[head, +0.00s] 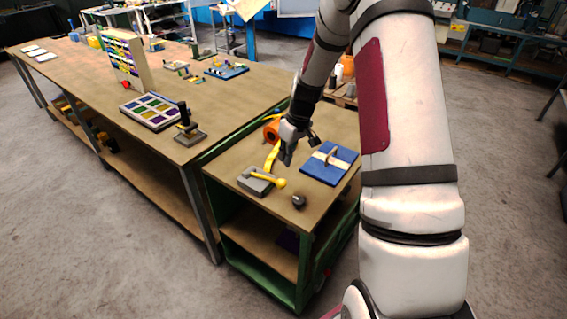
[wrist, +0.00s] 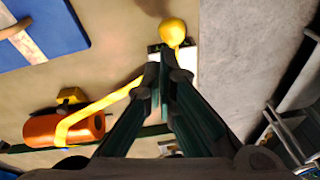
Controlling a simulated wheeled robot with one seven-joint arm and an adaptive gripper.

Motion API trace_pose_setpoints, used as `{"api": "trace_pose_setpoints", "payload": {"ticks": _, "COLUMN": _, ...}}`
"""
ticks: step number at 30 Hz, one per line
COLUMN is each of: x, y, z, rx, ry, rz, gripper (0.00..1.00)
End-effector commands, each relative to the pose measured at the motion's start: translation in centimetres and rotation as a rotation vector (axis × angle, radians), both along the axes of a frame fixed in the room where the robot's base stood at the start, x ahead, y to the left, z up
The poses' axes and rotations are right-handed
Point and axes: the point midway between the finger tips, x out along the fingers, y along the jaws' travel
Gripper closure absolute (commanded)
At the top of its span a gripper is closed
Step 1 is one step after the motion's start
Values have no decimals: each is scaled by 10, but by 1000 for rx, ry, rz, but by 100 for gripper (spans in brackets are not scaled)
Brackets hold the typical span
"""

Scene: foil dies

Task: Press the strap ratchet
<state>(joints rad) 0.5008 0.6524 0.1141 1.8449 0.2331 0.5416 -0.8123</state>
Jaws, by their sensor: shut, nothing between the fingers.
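The strap ratchet (head: 252,183) is a grey block near the front edge of the small bench, with a yellow lever ending in a yellow ball (head: 281,183). The ball also shows in the wrist view (wrist: 172,32), just beyond my fingertips. A yellow strap (head: 271,157) runs from the ratchet to an orange roll (wrist: 60,128). My gripper (head: 286,160) points down above the bench behind the lever, shut and empty. In the wrist view my fingers (wrist: 165,68) hide most of the ratchet block. I cannot tell whether they touch the lever.
A blue plate (head: 325,172) with a pale band and handle lies right of the ratchet. A small dark knob (head: 298,201) sits near the bench's front edge. A long workbench (head: 160,135) with a colored tray (head: 154,109) stands to the left. Open floor lies in front.

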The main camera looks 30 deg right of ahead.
Motion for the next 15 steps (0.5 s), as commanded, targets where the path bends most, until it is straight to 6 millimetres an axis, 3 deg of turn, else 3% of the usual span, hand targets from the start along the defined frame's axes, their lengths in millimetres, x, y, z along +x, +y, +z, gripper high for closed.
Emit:
{"api": "trace_pose_setpoints", "payload": {"ticks": 6, "x": -29, "y": -14, "z": 32, "rx": -1, "ry": -3, "rz": 1, "gripper": 100}}
{"api": "trace_pose_setpoints", "payload": {"ticks": 15, "x": -46, "y": -22, "z": 49, "rx": 0, "ry": -3, "rz": 4, "gripper": 100}}
